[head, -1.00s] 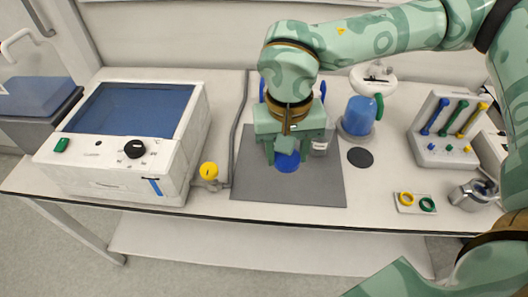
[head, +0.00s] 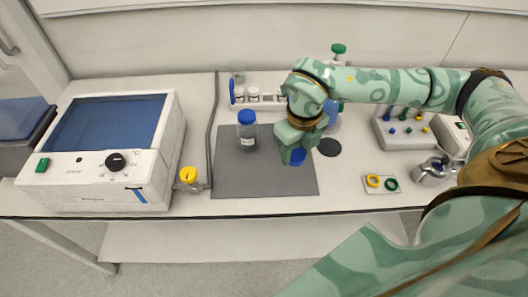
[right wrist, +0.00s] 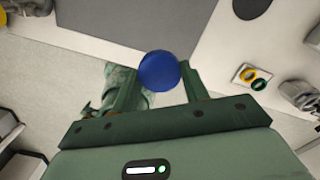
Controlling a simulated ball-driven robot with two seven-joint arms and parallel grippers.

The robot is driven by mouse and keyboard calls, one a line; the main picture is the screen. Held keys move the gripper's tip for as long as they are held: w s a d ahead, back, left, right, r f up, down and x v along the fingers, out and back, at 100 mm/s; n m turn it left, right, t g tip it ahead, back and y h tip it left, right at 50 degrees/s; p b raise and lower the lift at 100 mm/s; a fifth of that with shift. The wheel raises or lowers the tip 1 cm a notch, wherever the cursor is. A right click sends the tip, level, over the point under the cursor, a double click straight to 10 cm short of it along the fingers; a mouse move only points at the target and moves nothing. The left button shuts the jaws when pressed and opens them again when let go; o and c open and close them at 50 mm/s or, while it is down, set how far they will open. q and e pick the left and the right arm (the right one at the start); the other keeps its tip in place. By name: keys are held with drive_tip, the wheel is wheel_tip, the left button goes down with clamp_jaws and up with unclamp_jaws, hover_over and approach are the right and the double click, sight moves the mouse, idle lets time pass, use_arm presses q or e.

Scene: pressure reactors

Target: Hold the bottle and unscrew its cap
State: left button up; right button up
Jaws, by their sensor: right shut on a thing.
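A clear bottle (head: 247,140) with a pale label stands upright on the grey mat (head: 240,180), in the head view. A blue cap (head: 246,117) sits on its top. My right gripper (head: 297,150) is to the right of this bottle, apart from it, above the mat's right part. It is shut on a round blue cap-like piece (head: 297,157), which also shows between the fingers in the right wrist view (right wrist: 159,71). I cannot tell whether anything is under that piece. My left gripper is not in view.
A white box with a blue lid (head: 115,115) stands at the left, with a yellow-knobbed valve (head: 188,175) beside it. A white rack (head: 258,95) is behind the mat. A small plate with yellow and green rings (head: 381,184) and a metal vessel (head: 433,170) are at the right.

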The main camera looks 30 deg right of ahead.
drive_tip(key=w+f+b, duration=0.2)
drive_tip(key=w+f, duration=0.2)
drive_tip(key=w, duration=0.4)
drive_tip(key=b, duration=0.3)
hover_over(264, 156)
drive_tip(key=f, duration=0.5)
drive_tip(key=shift+s, duration=0.35)
drive_tip(key=f, duration=0.1)
drive_tip(key=f+b, duration=0.1)
drive_tip(key=f, duration=0.2)
drive_tip(key=shift+w, duration=0.35)
drive_tip(key=shift+r, duration=0.2)
drive_tip(key=o, duration=1.1)
drive_tip(key=shift+f, duration=0.15)
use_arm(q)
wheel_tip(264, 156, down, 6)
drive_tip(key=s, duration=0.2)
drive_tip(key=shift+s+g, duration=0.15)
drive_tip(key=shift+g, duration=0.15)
use_arm(e)
drive_tip(key=shift+s, duration=0.1)
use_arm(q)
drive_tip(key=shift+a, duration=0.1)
